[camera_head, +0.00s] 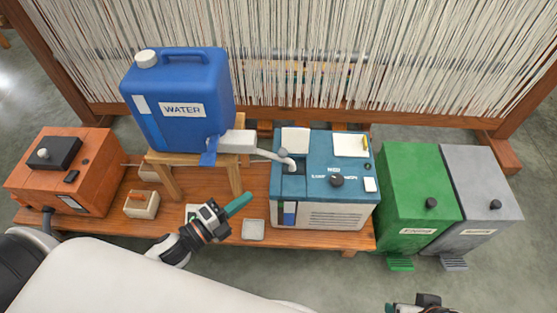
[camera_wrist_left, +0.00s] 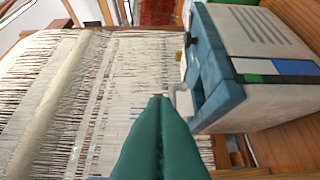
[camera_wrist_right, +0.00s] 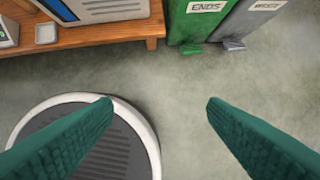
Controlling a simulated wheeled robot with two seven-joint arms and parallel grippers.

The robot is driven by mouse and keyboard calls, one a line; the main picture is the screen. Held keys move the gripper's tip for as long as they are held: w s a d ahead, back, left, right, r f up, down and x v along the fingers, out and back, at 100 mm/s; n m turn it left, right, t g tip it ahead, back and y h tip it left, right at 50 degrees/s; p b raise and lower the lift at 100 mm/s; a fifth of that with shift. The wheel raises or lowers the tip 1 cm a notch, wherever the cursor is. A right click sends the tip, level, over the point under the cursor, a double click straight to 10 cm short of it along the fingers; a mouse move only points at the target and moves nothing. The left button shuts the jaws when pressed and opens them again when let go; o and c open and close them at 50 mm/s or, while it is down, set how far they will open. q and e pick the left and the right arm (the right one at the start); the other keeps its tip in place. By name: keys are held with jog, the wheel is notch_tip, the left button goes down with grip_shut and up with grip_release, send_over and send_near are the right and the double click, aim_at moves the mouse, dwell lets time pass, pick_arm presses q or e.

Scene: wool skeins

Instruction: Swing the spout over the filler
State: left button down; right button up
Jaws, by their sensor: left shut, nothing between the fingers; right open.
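A blue water can (camera_head: 178,100) labelled WATER stands on a small wooden stand. A pale grey spout (camera_head: 262,152) runs right from its white tap block (camera_head: 238,142). The spout's bent end is above the left part of the top of a teal machine (camera_head: 325,180), near a dark recess there; I cannot tell whether it is centred over the filler. My left gripper (camera_head: 238,205) is shut and empty, below and left of the spout, apart from it. Its closed fingers (camera_wrist_left: 160,105) point towards the machine in the left wrist view. My right gripper (camera_wrist_right: 158,100) is open and empty above the floor.
An orange box (camera_head: 65,175) and a small cream box (camera_head: 141,204) are at the bench's left. A green bin (camera_head: 418,195) and a grey bin (camera_head: 480,195) stand right of the bench. A loom with pale threads (camera_head: 300,60) rises behind. A small pale tray (camera_head: 253,229) lies in front.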

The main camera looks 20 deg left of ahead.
pick_arm(q)
jog(key=b, duration=0.2)
send_near(283, 157)
jog(key=w+d, duration=0.4)
jog(key=shift+d+r, duration=0.1)
jog(key=shift+w+a, duration=0.2)
jog(key=shift+w, duration=0.4)
pick_arm(e)
jog(key=w+a+r+t+y, duration=0.1)
jog(key=w+a+r+t, duration=0.1)
jog(key=w+t, duration=0.3)
jog(key=shift+w+a+r, duration=0.3)
jog(key=shift+w+r, duration=0.3)
jog(key=shift+w, duration=0.9)
pick_arm(q)
jog(key=shift+w, duration=0.1)
jog(key=p+x, duration=0.1)
jog(key=x, duration=0.2)
jog(key=shift+w+a+r, duration=0.15)
jog(key=shift+a, duration=0.05)
jog(key=shift+w, duration=0.3)
pick_arm(e)
jog(key=s, duration=0.1)
jog(key=s+f+g, duration=0.1)
jog(key=s+d, duration=0.1)
jog(key=shift+f+g, duration=0.35)
jog(key=shift+g, duration=0.05)
jog(key=shift+s+d, duration=0.1)
